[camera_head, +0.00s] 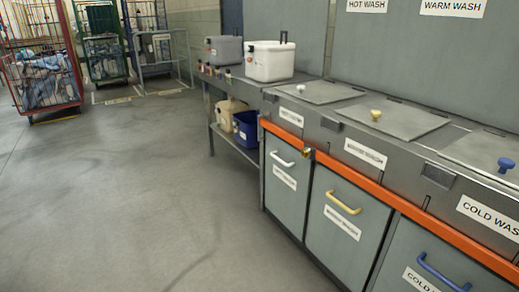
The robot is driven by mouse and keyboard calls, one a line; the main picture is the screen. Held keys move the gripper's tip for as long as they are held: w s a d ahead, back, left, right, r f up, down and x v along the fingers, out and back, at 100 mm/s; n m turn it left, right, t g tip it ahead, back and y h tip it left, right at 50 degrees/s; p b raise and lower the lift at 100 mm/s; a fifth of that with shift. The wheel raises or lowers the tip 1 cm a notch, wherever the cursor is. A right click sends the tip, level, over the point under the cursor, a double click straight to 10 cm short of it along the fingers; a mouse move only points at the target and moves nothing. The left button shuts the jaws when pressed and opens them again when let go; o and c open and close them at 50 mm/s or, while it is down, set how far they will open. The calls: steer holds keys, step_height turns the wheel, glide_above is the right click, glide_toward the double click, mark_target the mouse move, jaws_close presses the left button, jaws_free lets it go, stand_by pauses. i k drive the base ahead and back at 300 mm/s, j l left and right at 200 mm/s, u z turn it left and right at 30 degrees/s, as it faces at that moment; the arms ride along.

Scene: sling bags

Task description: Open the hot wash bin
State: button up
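The hot wash bin is the leftmost of three grey bins set in a long counter at the right. Its front (283,203) is closed and carries a white bar handle (281,160) and a white label. Its top lid (325,92) lies flat and closed, with a small white knob (301,88). A HOT WASH sign (367,6) hangs on the wall panel above. A small brass-coloured fitting (306,152) sits on the orange rail near the bin's upper right corner; I cannot tell what it is. My gripper is not in view.
The warm wash bin (322,240) with a yellow handle and a cold wash bin (405,245) with a blue handle adjoin. A side table holds a white cooler box (270,62); a blue tub (246,130) stands below. Wire cages (42,65) stand back left. Open floor (120,200) lies left.

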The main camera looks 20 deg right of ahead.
mark_target(290, 176)
steer(key=i+z, duration=0.15)
steer(key=i, duration=0.3)
steer(key=i+j+z, duration=0.2)
steer(key=i, duration=0.25)
steer(key=i+j+z, duration=0.15)
steer(key=i, duration=0.3)
steer(key=i+j+z, duration=0.55)
steer(key=i, duration=0.15)
steer(key=l, duration=0.1)
